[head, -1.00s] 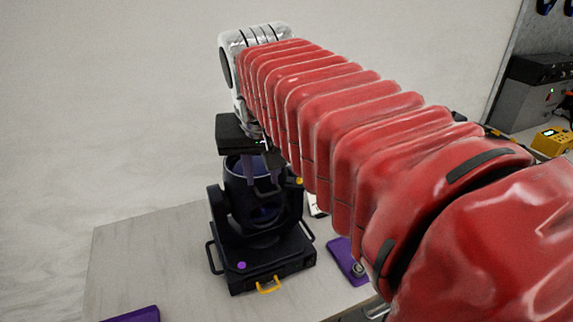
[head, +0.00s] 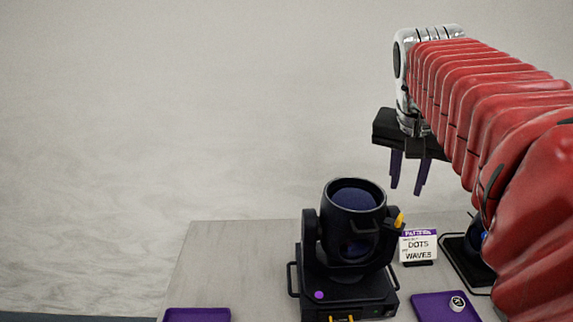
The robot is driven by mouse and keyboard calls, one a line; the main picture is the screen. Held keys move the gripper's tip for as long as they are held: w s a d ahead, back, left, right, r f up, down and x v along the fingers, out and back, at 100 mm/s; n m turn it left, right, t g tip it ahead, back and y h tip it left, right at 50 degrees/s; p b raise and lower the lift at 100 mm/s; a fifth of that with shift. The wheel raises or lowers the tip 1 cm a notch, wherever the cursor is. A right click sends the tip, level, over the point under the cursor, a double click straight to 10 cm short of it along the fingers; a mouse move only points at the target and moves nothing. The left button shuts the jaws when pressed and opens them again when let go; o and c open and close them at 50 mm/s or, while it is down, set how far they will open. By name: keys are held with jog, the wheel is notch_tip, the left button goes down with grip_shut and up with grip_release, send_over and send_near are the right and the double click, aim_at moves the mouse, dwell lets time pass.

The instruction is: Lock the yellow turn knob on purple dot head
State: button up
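The black moving-head light with a purple dot (head: 319,295) on its base stands on the pale table, its round lens barrel (head: 352,208) tilted upward in the yoke. The yellow turn knob (head: 400,219) is at the upper right of the yoke and appears as a small yellow-orange piece. My gripper (head: 407,189) hangs above and slightly right of the knob, clear of the light, with its two purple fingers pointing down. The fingers are apart with nothing between them. The bottom of the base is cut off by the picture edge.
Another dark device (head: 474,244) is partly hidden behind my arm. Purple trays lie at front left (head: 197,315) and front right (head: 432,305), the right one with a small round piece.

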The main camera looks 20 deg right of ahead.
aim_at(401, 218)
jog(key=x, duration=1.2)
jog(key=shift+f, duration=0.1)
jog(key=shift+c, duration=0.5)
grip_shut()
jog(key=shift+d, duration=0.2)
jog(key=shift+a, duration=0.15)
